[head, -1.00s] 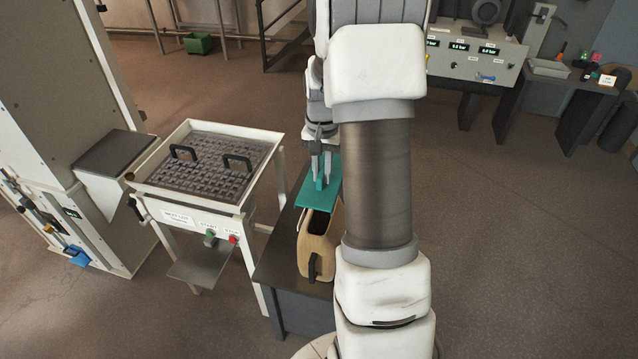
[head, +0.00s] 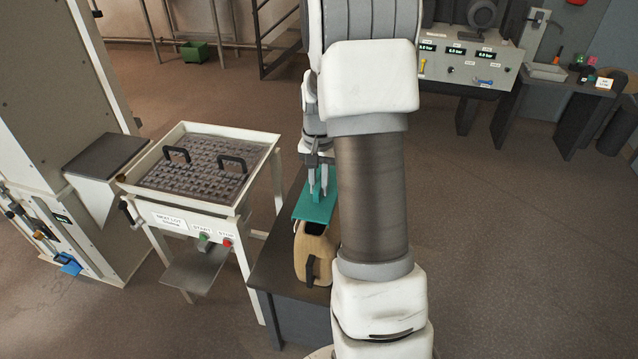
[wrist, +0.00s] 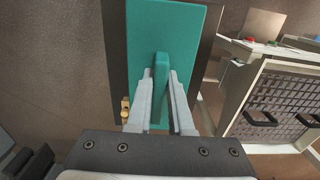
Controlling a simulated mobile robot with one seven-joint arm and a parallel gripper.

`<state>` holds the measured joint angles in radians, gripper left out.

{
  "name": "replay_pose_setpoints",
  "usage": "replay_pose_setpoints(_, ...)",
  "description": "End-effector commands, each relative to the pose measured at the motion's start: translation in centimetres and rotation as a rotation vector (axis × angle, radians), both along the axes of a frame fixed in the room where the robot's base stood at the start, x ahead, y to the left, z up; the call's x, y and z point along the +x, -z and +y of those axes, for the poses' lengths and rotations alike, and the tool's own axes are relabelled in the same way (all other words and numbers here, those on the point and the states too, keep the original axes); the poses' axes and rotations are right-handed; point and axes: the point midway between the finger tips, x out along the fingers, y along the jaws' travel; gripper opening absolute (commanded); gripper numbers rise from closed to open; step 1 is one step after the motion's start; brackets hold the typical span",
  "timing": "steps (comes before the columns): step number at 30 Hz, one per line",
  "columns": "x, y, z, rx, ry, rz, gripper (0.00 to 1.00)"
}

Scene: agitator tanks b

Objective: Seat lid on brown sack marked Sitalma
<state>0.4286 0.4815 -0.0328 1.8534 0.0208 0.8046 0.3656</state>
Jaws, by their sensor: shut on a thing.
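My gripper (head: 318,180) is shut on the upright handle of a flat teal lid (head: 314,209). The wrist view shows the two fingers (wrist: 160,88) on either side of the handle, with the lid (wrist: 187,40) spread out beyond them. The brown sack (head: 318,258) stands upright on a dark table, with a dark opening at its top and a dark handle on its near side. The lid is over the far part of the sack's top in the head view; I cannot tell whether they touch. My arm hides the sack's right side. No marking is readable on the sack.
The dark table (head: 270,277) is narrow. Left of it stands a white-framed station with a grated tray (head: 205,172), two black handles and buttons. A grey machine (head: 50,90) stands further left. A control panel (head: 470,58) is at the back right. The right floor is clear.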

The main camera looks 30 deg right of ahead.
Motion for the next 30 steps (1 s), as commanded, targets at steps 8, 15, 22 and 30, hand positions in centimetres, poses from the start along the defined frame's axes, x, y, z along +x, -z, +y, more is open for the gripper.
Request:
replay_pose_setpoints(8, 0.0, 2.8, 0.0, 0.0, 0.0, 0.001, 0.0)
replay_pose_setpoints(15, 0.0, 4.8, 0.0, 0.0, 0.001, 0.001, 0.0)
replay_pose_setpoints(22, 0.0, 5.2, 0.0, 0.0, 0.001, 0.0, 0.0)
replay_pose_setpoints(30, 0.0, 5.1, 0.0, 0.0, 0.001, 0.0, 0.0)
